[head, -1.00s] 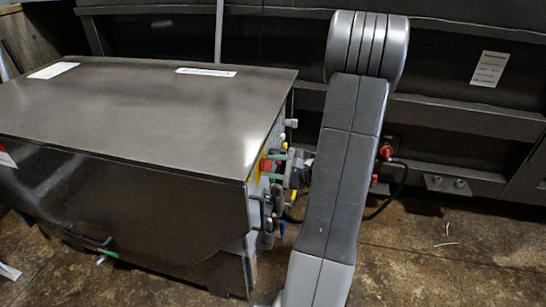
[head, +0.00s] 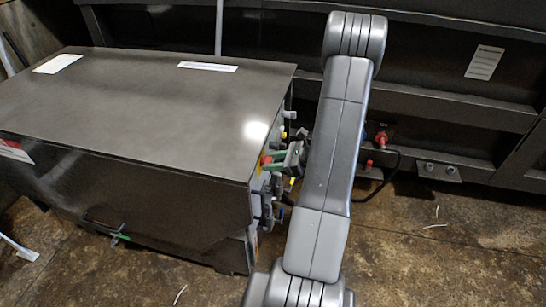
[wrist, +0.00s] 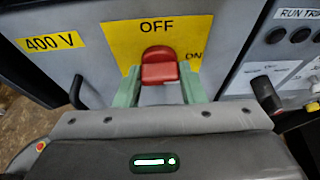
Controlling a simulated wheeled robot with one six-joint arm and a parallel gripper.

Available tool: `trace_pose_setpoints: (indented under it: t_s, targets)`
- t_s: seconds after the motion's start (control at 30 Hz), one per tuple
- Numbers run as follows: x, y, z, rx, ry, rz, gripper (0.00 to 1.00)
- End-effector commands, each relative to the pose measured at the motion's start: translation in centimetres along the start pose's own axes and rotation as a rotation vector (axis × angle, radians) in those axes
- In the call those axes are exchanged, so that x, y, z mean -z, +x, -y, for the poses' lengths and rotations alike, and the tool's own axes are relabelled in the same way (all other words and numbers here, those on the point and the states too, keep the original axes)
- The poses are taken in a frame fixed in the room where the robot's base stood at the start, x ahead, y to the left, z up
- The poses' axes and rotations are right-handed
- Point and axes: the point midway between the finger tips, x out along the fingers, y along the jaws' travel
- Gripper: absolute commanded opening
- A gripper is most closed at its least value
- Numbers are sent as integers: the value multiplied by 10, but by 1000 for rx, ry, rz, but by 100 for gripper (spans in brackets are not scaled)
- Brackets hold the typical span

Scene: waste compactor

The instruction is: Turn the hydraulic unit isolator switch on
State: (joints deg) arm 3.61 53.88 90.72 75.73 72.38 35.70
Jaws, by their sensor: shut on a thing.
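The isolator switch is a red knob (wrist: 158,54) on a yellow plate (wrist: 115,45) in the wrist view. The plate reads OFF above the knob and ON to its right. The knob's upper end points up toward OFF. My gripper (wrist: 162,82) has its two green fingers on either side of the knob and is shut on it. In the head view my gripper (head: 275,163) reaches the right side panel of the dark cabinet, where only a bit of the red knob and yellow plate shows. My arm hides part of this area.
In the wrist view, a 400 V label (wrist: 50,42) is at left and a RUN TRIP panel (wrist: 290,60) with dark buttons at right. Black handles (wrist: 266,95) stick out close by. The cabinet (head: 150,110) fills the left of the head view; floor at right is open.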

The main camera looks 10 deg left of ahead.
Motion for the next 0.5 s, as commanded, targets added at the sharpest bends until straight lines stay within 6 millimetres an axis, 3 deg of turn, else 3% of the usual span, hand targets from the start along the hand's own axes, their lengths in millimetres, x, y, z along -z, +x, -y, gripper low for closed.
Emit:
trace_pose_setpoints:
  t_s: [0.5]
  targets:
    - [0,0,0,-17,43,0,14]
